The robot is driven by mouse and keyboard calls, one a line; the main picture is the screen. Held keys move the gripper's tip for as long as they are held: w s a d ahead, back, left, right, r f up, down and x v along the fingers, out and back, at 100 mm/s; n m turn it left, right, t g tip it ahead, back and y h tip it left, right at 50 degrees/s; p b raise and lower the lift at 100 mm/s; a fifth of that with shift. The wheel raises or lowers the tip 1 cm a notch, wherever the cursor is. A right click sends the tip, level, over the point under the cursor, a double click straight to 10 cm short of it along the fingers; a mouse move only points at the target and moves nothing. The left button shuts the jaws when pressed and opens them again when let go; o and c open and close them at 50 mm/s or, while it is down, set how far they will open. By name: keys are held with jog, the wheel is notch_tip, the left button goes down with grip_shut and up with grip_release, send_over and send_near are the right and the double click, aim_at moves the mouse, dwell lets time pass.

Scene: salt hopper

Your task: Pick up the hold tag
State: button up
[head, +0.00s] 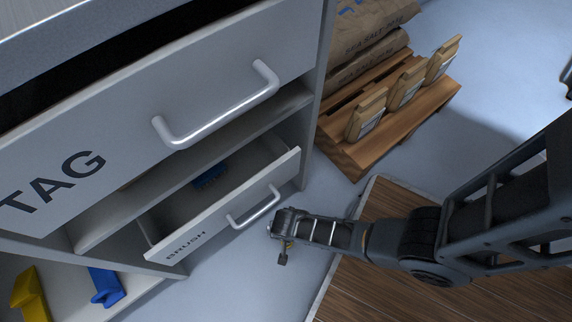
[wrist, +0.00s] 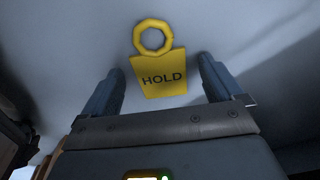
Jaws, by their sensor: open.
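The hold tag (wrist: 160,78) is a yellow plate with the word HOLD and a ring at its top. In the wrist view it shows between the two finger tips of my gripper (wrist: 160,66), which is open. I see a gap on each side of the plate, and neither finger touches it. Its distance in depth from the fingers is hard to judge. In the head view my gripper (head: 283,257) is in front of the lower drawer, and a small bit of yellow shows beside it; the tag itself is mostly hidden there.
The drawer marked TAG (head: 90,140) and the lower drawer marked BRUSH (head: 215,225) stand open at left. A blue item (head: 210,177) lies in the lower one. A pallet (head: 425,110) with sacks and pouches stands behind. A wooden surface (head: 400,290) is under my arm.

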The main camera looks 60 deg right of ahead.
jog(key=shift+c, duration=0.2)
jog(key=c, duration=1.2)
jog(key=shift+r, duration=0.2)
